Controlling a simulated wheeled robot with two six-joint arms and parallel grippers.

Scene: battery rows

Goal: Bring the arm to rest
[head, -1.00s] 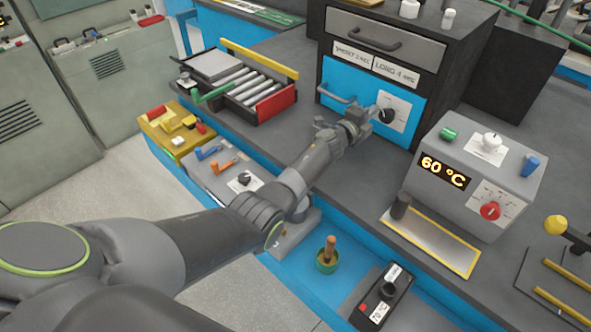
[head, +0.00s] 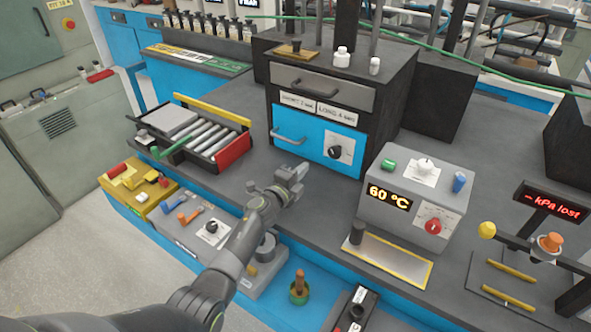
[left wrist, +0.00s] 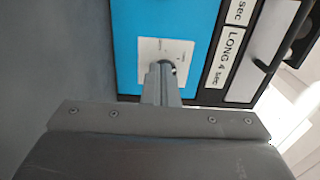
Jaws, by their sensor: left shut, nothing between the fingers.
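My left gripper (head: 297,174) is shut and empty. In the head view it hangs over the grey bench top, in front of the blue drawer front (head: 301,136) and apart from it. A black knob (head: 335,152) on a white plate sits at the right of that blue front. In the left wrist view the gripper (left wrist: 162,78) points at the white knob plate (left wrist: 180,50), and its fingers hide part of it. The right gripper is in neither view.
A roller tray (head: 232,151) lies left of the cabinet. A 60 °C control box (head: 415,200) stands to the right. A yellow-edged plate (head: 390,262) lies before it. A grey box with handles (head: 200,225) and a yellow box (head: 140,188) line the front edge.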

